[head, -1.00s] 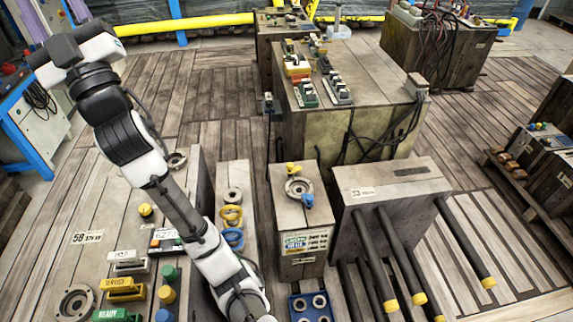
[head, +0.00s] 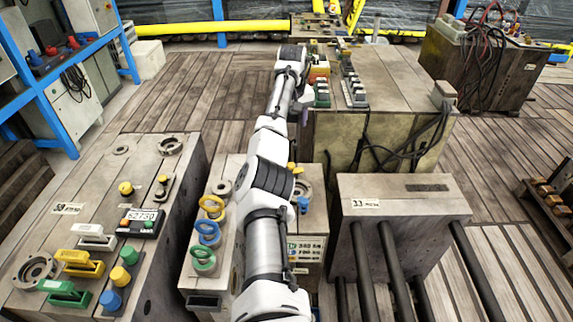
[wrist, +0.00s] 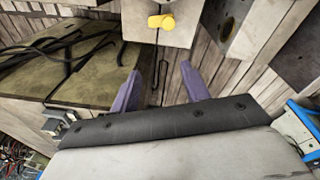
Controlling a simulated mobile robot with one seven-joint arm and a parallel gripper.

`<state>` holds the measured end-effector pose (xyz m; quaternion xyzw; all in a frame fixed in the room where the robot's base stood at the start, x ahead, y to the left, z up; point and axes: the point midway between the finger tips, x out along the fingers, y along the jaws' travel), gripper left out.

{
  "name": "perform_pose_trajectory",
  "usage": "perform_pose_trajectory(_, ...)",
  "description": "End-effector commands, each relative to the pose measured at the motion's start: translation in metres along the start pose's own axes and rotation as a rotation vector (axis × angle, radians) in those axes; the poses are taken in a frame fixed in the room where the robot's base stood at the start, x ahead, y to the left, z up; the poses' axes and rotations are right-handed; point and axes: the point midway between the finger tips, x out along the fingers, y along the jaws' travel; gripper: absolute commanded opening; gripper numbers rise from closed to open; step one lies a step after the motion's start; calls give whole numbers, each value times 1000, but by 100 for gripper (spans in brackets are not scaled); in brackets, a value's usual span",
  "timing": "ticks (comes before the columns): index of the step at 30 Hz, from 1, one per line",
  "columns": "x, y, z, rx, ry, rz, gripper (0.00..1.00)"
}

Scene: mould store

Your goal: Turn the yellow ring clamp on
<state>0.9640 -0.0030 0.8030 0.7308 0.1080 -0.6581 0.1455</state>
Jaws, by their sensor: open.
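The yellow ring clamp (head: 211,206) is a small loop on top of a low grey block left of my arm in the head view. A blue ring clamp (head: 207,232) and a green one (head: 203,260) stand in a row in front of it. Whether it is on or off I cannot tell. My gripper (head: 304,115) is beyond and to the right of it, beside the big cabinet, well apart from it. In the wrist view the two purple fingers of my gripper (wrist: 160,70) are spread and empty. I cannot make out the yellow ring clamp there.
A yellow knob (wrist: 162,21) on a light box top shows beyond the fingers. A cabinet (head: 400,98) stands behind, with cables on its side. The block marked 33 (head: 405,190) with dark rods is at right. The left block (head: 105,215) carries several coloured parts.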

Motion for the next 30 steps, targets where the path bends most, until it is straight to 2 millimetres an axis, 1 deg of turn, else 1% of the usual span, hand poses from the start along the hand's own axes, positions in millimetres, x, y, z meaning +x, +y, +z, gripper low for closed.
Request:
perform_pose_trajectory(3, 7, -8, 12, -26, -73, -60, 46)
perform_pose_trajectory(5, 9, -10, 15, -31, -88, -73, 46)
perform_pose_trajectory(8, 17, -11, 17, -34, -96, -79, 46)
perform_pose_trajectory(11, 31, -13, 18, -33, -95, -77, 46)
perform_pose_trajectory(21, 103, -18, 24, -33, -94, -76, 46)
perform_pose_trajectory(27, 132, -20, 27, -33, -93, -76, 46)
perform_pose_trajectory(30, 140, -20, 27, -32, -91, -75, 46)
